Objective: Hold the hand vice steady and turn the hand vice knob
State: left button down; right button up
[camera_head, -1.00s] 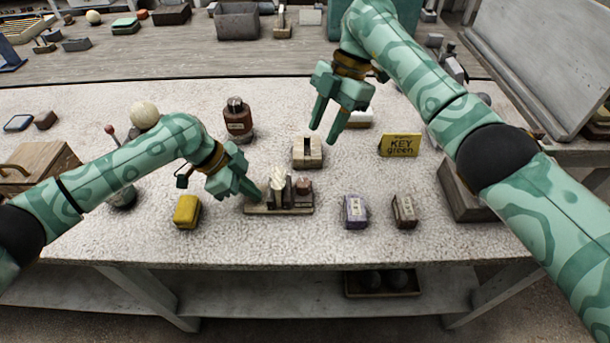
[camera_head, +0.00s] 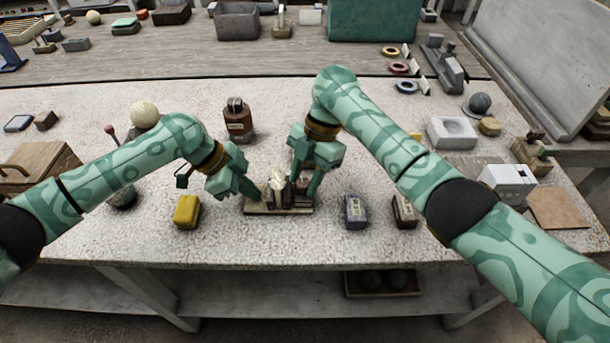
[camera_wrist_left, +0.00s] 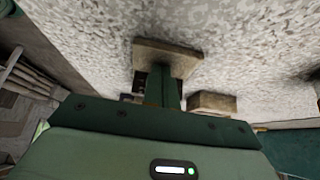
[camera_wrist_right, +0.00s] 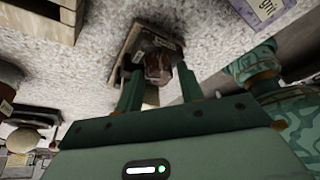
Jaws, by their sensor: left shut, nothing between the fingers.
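The hand vice (camera_head: 277,186) stands on a wooden base (camera_head: 262,209) near the table's front. My left gripper (camera_head: 256,192) is shut and empty, its fingertips at the vice's left end; I cannot tell whether they touch it. In the left wrist view the shut fingers (camera_wrist_left: 165,88) cover much of the vice, and the base (camera_wrist_left: 160,55) shows beyond them. My right gripper (camera_head: 302,190) is open over the vice's right end. In the right wrist view the reddish-brown knob (camera_wrist_right: 158,66) sits between its spread fingers (camera_wrist_right: 161,90), with no clear grip on it.
A yellow block (camera_head: 187,211) lies left of the vice. A purple block (camera_head: 355,211) and a brown block (camera_head: 404,210) stand to the right. A brown bottle-like object (camera_head: 237,119) stands behind. Bare tabletop lies between these things and the front edge.

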jog(key=c, duration=0.7)
jog(key=shift+m, duration=0.4)
jog(key=m+t, duration=0.1)
jog(key=m, duration=0.1)
jog(key=shift+d+m+y, duration=0.1)
jog(key=shift+m+y, duration=0.3)
jog(key=m+t, duration=0.1)
jog(key=m, duration=0.1)
jog(key=m+t, duration=0.1)
jog(key=m, duration=0.2)
jog(key=shift+s, duration=0.2)
jog(key=m+t, duration=0.2)
jog(key=m, duration=0.2)
jog(key=shift+s+m, duration=0.1)
jog(key=shift+m, duration=0.3)
jog(key=m+t+h, duration=0.1)
jog(key=m, duration=0.3)
jog(key=shift+s+m, duration=0.1)
jog(key=shift+m, duration=0.3)
